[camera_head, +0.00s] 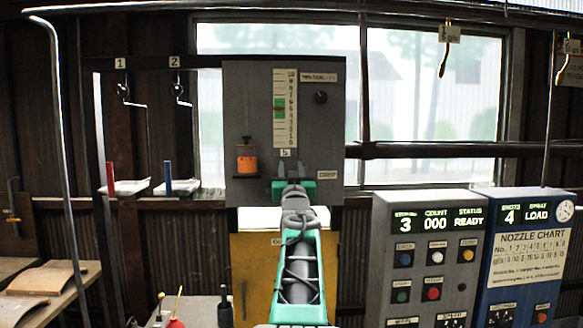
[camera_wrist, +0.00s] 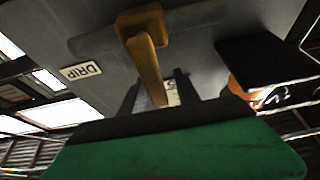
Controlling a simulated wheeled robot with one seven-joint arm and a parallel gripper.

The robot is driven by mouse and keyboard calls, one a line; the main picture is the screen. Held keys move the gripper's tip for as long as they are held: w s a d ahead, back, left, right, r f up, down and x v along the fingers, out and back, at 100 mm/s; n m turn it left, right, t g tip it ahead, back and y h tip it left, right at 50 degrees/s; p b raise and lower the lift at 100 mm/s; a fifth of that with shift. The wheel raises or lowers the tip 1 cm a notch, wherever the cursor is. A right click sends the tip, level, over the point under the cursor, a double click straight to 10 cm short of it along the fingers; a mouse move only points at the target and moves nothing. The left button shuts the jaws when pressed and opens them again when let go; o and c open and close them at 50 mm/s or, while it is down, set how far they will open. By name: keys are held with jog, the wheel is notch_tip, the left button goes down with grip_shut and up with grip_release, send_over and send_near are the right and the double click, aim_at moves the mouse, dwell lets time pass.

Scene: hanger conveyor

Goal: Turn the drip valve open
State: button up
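In the head view my gripper (camera_head: 291,165) is at the panel's lower edge, left of the DRIP label (camera_head: 327,174). The lever cannot be made out in the head view.
An orange container (camera_head: 246,160) sits on a small ledge at the panel's lower left, close to my gripper. A scale (camera_head: 285,108) and black knob (camera_head: 320,97) are above. Grey (camera_head: 425,220) and blue (camera_head: 527,235) control cabinets stand to the right. Hooks and trays are left.

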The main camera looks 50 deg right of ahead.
jog(key=shift+c, duration=0.5)
grip_shut()
dwell(0.7)
